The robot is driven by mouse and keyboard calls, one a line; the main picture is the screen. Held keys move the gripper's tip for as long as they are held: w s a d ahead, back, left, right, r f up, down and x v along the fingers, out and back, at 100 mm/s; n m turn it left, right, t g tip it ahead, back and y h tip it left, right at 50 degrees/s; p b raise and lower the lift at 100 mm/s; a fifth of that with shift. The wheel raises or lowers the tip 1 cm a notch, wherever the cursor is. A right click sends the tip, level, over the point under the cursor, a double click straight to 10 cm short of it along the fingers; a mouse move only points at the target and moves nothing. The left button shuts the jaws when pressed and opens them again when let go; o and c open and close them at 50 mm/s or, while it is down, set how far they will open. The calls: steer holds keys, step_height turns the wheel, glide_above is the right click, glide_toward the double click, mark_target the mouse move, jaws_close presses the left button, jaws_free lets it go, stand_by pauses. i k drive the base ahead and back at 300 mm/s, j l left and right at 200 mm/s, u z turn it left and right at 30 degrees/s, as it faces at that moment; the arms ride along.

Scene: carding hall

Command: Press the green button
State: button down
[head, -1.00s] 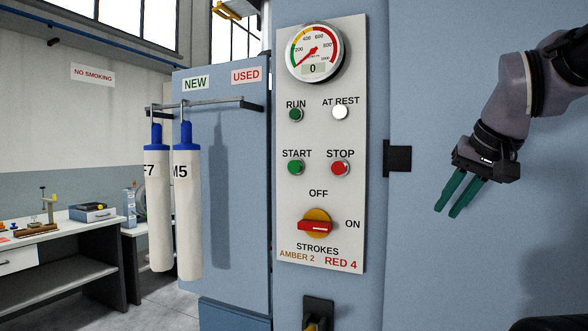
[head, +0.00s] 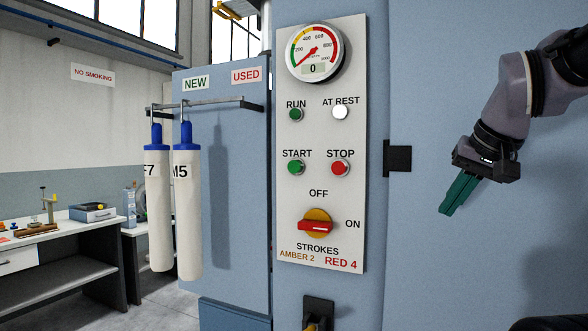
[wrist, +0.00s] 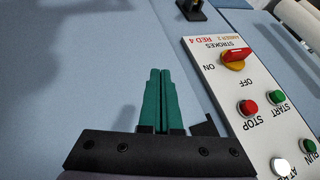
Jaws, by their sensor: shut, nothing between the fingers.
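The green START button (head: 296,168) sits on the pale control panel (head: 340,75), left of the red STOP button (head: 340,168). In the wrist view the panel appears upside down, and the green START button (wrist: 277,97) lies to the right of my fingers. My gripper (head: 446,211) has green fingers, shut and empty. It is well to the right of the panel, apart from the button. In the wrist view my gripper (wrist: 159,72) points along the blue cabinet face, touching nothing that I can see.
A green RUN lamp (head: 295,114) and a white AT REST lamp (head: 340,112) sit above the buttons. A red rotary switch (head: 316,226) is below, beside OFF and ON. A black latch (head: 398,158) sticks out between panel and gripper. White filter tubes (head: 187,215) hang left.

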mark_target(295, 167)
steer(key=k+j, duration=0.2)
steer(key=j, duration=0.15)
steer(key=k+j, duration=0.2)
steer(key=j, duration=0.2)
steer(key=k+j, duration=0.2)
steer(key=j, duration=0.15)
steer(key=k+j, duration=0.2)
steer(key=j, duration=0.15)
steer(key=j+z, duration=0.05)
